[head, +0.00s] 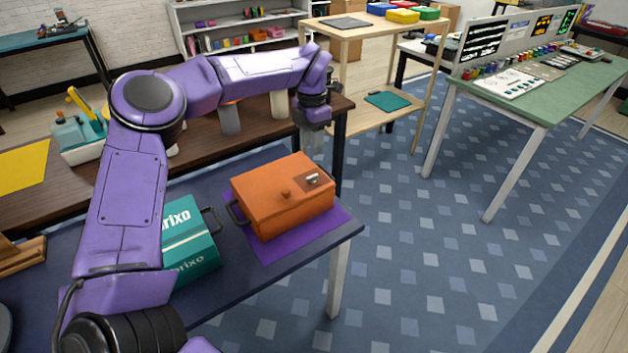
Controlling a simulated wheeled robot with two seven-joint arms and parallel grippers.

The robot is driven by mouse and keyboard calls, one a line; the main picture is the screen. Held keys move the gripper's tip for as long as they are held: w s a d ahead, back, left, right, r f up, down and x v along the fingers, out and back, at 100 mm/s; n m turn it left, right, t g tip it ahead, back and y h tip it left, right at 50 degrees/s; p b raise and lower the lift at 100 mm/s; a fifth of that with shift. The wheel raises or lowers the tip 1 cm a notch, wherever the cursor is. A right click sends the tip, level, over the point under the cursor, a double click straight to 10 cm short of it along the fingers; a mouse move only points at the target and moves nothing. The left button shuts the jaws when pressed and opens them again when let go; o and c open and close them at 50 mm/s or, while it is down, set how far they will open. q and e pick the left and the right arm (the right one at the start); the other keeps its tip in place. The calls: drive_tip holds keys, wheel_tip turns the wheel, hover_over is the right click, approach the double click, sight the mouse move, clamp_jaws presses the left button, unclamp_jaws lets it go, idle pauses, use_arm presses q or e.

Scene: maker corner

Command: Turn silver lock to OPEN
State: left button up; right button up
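An orange box (275,200) with a closed lid and a dark side handle sits on a purple mat (341,222) near the right end of the dark blue table. Any lettering at the lock is too small to read. My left gripper (314,146) points down above the back right of the box, apart from the lock. Its fingers are too small and faint to tell whether they are open. My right gripper is not in view.
A teal box (190,243) with white lettering stands just left of the orange box, partly behind my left arm. A brown table (245,137) runs behind. The dark blue table's edge (310,258) is close to the mat. Patterned floor lies free to the right.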

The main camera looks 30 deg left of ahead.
sight(312, 176)
use_arm(q)
wheel_tip(312, 176, down, 11)
drive_tip(key=shift+r+p, duration=0.2)
drive_tip(key=shift+p, duration=0.35)
drive_tip(key=shift+c, duration=0.3)
clamp_jaws()
